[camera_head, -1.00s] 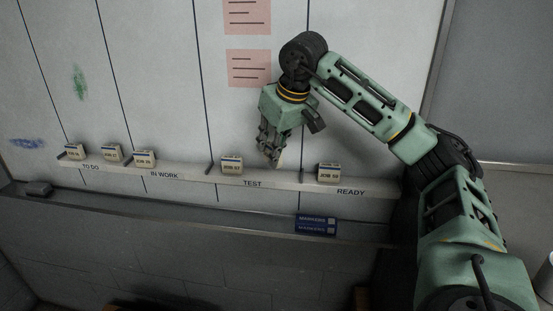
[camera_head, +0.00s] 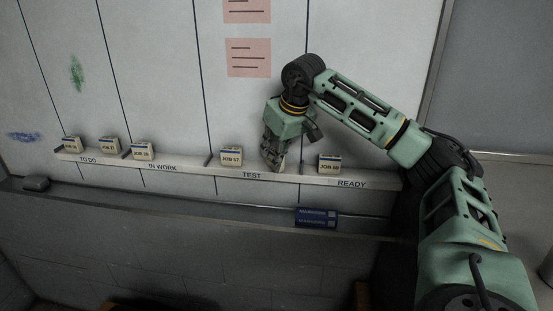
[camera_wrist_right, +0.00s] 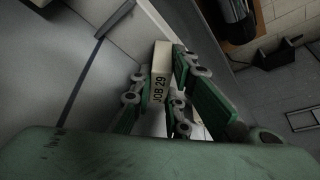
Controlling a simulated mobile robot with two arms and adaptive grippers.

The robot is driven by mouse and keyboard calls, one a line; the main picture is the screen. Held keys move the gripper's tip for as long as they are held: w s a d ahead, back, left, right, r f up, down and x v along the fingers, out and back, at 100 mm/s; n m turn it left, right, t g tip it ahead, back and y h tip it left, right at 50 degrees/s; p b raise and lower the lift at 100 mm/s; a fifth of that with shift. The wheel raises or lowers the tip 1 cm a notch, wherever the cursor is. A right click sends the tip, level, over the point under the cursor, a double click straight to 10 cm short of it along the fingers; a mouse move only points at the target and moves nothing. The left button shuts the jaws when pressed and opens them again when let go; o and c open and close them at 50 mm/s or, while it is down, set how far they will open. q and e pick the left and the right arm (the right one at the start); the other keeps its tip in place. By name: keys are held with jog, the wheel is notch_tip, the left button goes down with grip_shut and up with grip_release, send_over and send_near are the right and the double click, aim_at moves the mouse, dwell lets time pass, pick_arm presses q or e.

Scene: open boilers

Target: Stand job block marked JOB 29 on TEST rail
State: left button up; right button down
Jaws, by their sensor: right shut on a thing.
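The job block marked JOB 29 (camera_wrist_right: 158,88) shows in the right wrist view, between the fingers of my right gripper (camera_wrist_right: 156,100). In the head view my right gripper (camera_head: 274,160) points down at the TEST rail (camera_head: 252,176), right of the JOB 57 block (camera_head: 231,156). It is shut on the JOB 29 block, which the fingers mostly hide in the head view. I cannot tell whether the block touches the rail. My left gripper is not in view.
A block (camera_head: 329,163) stands on the READY rail (camera_head: 352,184). Several blocks stand on the TO DO and IN WORK rails at left. A blue markers box (camera_head: 316,218) and a dark eraser-like object (camera_head: 36,184) lie on the ledge below.

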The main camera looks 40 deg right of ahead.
jog(key=shift+s, duration=0.1)
jog(key=c, duration=2)
grip_release()
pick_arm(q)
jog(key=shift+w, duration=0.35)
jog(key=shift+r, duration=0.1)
pick_arm(e)
jog(key=shift+r, duration=0.25)
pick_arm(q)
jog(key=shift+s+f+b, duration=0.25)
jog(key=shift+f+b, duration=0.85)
pick_arm(e)
jog(key=v, duration=1.1)
jog(key=shift+s+r, duration=0.2)
jog(key=shift+r, duration=0.15)
